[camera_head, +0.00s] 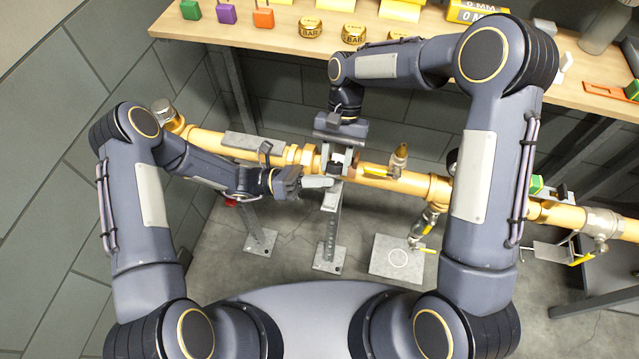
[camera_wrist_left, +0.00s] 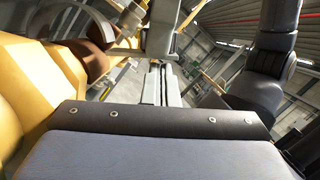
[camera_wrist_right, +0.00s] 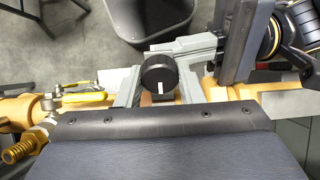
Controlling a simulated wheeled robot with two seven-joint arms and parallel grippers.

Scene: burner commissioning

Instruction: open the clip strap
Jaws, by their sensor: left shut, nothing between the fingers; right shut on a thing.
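My right gripper (camera_head: 338,165) reaches down from above onto the yellow pipe. It is shut on a round black knob with a white mark (camera_wrist_right: 159,76), which sits between its fingers in the right wrist view. My left gripper (camera_head: 326,183) comes in from the left, just in front of the pipe, shut and empty. Its closed fingers (camera_wrist_left: 161,86) show in the left wrist view, and their tips lie close by the knob in the right wrist view (camera_wrist_right: 165,48). I cannot make out the clip strap itself; the grippers cover that stretch of pipe.
The yellow pipe (camera_head: 400,182) runs across the scene, with a brass fitting (camera_head: 399,160) just right of the grippers. A grey post (camera_head: 332,230) stands under the pipe. A wooden bench (camera_head: 285,40) with coloured blocks and round gold tins lies behind. A grey floor plate (camera_head: 385,262) lies in front.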

